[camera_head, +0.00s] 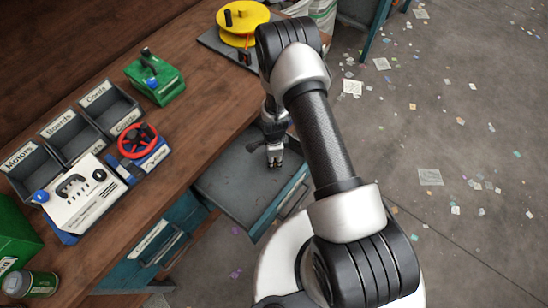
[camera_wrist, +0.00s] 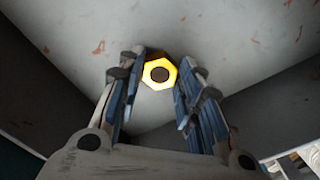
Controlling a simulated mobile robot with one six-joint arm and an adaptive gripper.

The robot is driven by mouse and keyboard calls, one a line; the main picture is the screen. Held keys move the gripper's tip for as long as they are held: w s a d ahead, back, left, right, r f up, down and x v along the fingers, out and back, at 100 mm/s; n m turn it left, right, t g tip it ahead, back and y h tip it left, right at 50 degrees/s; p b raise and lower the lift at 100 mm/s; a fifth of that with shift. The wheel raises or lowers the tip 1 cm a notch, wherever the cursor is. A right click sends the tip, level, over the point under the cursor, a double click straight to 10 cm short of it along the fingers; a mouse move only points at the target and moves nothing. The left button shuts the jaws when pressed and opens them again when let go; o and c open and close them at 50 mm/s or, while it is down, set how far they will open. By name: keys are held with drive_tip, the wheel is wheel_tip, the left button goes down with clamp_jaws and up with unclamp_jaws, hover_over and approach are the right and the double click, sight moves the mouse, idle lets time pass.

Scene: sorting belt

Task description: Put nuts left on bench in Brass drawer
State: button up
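My gripper (camera_head: 275,163) hangs over the open drawer (camera_head: 228,183), pointing down. In the wrist view, a yellow brass nut (camera_wrist: 147,83) with a dark round hole sits between the tips of my two blue-padded fingers (camera_wrist: 160,80). It fills the gap, and the fingers look shut on it. The grey drawer floor and walls show behind it. The nut cannot be made out in the head view. The drawer's label cannot be read. No loose nut shows on the visible bench (camera_head: 190,125); my arm hides part of it.
On the bench stand labelled bins (camera_head: 72,137), a white device (camera_head: 82,197), a red wheel (camera_head: 138,140), a green box (camera_head: 154,78), a yellow spool (camera_head: 241,18) and a green can (camera_head: 30,284). Another drawer front (camera_head: 152,243) is beside the open one. Paper scraps litter the floor.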

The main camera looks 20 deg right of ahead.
drive_tip(key=o, duration=0.3)
drive_tip(key=shift+o, duration=0.2)
drive_tip(key=s+r+n+t+p, duration=0.25)
drive_tip(key=r+n+p, duration=0.45)
drive_tip(key=r, duration=3.6)
drive_tip(key=s+r+n+t+b, duration=0.1)
drive_tip(key=s+r+n, duration=0.5)
drive_tip(key=s, duration=0.3)
drive_tip(key=s+r+n+t, duration=0.1)
drive_tip(key=s+r+n, duration=0.5)
drive_tip(key=s, duration=0.4)
drive_tip(key=shift+s+r+n+b, duration=0.15)
drive_tip(key=shift+r+n+b, duration=0.25)
drive_tip(key=shift+r, duration=0.2)
drive_tip(key=shift+d, duration=0.1)
